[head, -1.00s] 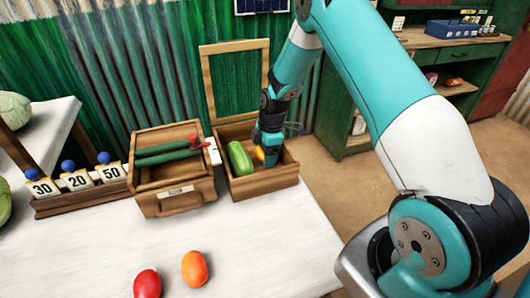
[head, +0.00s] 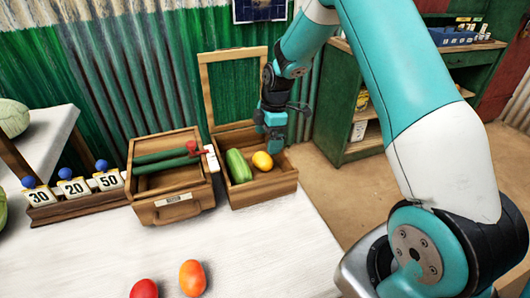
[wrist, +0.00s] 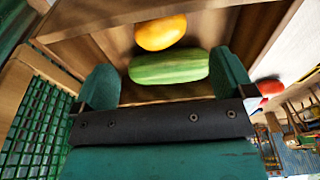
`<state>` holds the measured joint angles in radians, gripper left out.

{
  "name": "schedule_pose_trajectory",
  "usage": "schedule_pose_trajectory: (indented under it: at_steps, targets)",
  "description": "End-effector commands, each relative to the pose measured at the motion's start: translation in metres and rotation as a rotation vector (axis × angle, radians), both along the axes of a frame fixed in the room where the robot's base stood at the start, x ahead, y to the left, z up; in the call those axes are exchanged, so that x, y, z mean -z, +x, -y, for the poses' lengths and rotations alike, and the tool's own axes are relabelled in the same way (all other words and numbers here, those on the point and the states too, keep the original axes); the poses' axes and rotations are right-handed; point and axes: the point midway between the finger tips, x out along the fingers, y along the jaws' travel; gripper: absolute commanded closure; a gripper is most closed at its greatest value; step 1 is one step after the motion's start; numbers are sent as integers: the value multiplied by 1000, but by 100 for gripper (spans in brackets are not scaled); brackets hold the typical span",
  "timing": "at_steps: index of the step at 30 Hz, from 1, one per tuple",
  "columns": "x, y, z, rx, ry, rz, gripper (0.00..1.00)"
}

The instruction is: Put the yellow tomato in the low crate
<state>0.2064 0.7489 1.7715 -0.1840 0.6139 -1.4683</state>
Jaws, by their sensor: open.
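The yellow tomato (head: 262,161) lies in the low crate (head: 262,193), at the right of a green striped vegetable (head: 238,166). In the wrist view the yellow tomato (wrist: 161,33) lies on the crate floor beyond the green vegetable (wrist: 170,67). My gripper (head: 272,143) is above the back part of the crate, clear of the tomato. In the wrist view its two fingers (wrist: 165,85) are apart with nothing held between them.
The crate's open lid (head: 204,95) stands up behind it. Number cards (head: 73,187) stand further left. A red fruit (head: 144,289) and an orange fruit (head: 192,278) lie on the white table (head: 260,250).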

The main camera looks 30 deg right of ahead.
Motion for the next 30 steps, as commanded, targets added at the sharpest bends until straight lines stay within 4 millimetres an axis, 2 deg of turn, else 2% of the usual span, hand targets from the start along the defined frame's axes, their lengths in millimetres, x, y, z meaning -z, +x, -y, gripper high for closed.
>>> schedule_pose_trajectory:
  at_steps: [3,8,11,13,14,17,18,20,21,24,27,30]
  targets:
    - [-19,0,3,0,-1,3,0]
    - [-36,-2,2,5,2,3,0]
    - [-57,-12,-18,44,14,2,0]
    - [-81,-28,-45,103,34,0,0]
    - [-93,-38,-59,136,44,-3,0]
    - [-133,-87,-109,264,91,-26,0]
    - [-147,-110,-128,317,111,-40,0]
    - [-164,-147,-151,399,138,-65,0]
    - [-172,-172,-164,450,155,-84,0]
    - [-185,-228,-186,561,188,-134,0]
    - [-190,-269,-197,644,206,-177,0]
    - [-190,-294,-201,695,215,-206,0]
